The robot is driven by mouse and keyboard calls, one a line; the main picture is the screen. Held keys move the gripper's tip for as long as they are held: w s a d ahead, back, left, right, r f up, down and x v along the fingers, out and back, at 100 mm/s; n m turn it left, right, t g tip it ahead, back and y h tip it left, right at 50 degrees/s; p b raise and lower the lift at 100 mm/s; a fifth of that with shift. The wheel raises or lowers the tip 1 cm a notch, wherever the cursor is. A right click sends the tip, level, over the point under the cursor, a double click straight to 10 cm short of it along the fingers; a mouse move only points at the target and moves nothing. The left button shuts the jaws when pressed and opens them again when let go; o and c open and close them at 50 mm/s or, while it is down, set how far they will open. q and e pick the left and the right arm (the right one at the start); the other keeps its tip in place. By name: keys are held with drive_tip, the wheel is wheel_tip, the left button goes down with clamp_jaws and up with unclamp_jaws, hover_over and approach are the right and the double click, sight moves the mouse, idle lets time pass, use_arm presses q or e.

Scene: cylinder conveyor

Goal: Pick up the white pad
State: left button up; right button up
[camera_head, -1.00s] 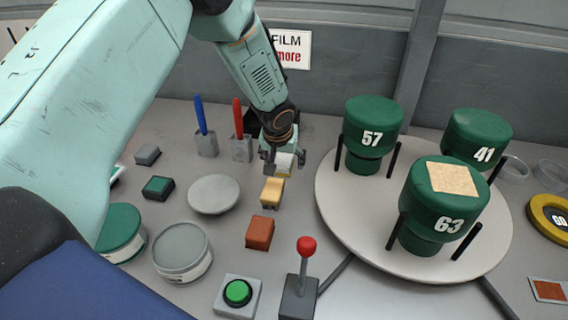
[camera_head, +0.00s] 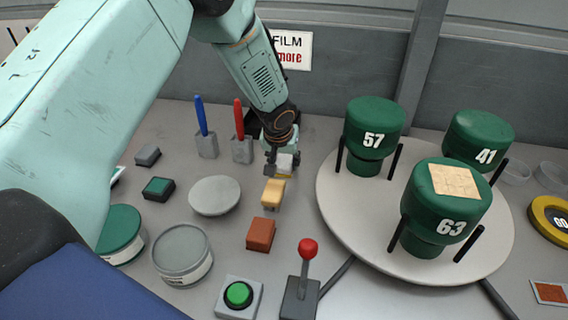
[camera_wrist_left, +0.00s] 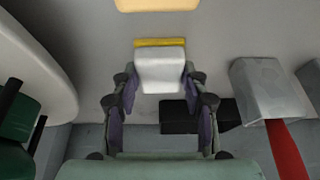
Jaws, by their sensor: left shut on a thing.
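The white pad (camera_head: 285,161) is a small pale block with a yellow strip along one edge. In the left wrist view the white pad (camera_wrist_left: 160,70) lies between the two fingers, with the yellow strip at its far side. My left gripper (camera_head: 284,160) points down and is shut on the pad, one finger on each side. It also shows in the left wrist view (camera_wrist_left: 160,84). I cannot tell whether the pad is clear of the table. My right gripper is not in view.
A yellow block (camera_head: 273,192) and a brown-red block (camera_head: 260,234) lie in front of the pad. Holders with a blue handle (camera_head: 200,115) and a red handle (camera_head: 239,118) stand behind left. A turntable (camera_head: 345,215) with green cylinders is to the right. A red-knobbed lever (camera_head: 307,250) stands in front.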

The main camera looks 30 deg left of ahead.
sight(284, 162)
use_arm(q)
wheel_tip(284, 162, up, 10)
drive_tip(key=p, duration=0.1)
drive_tip(key=shift+p, duration=0.3)
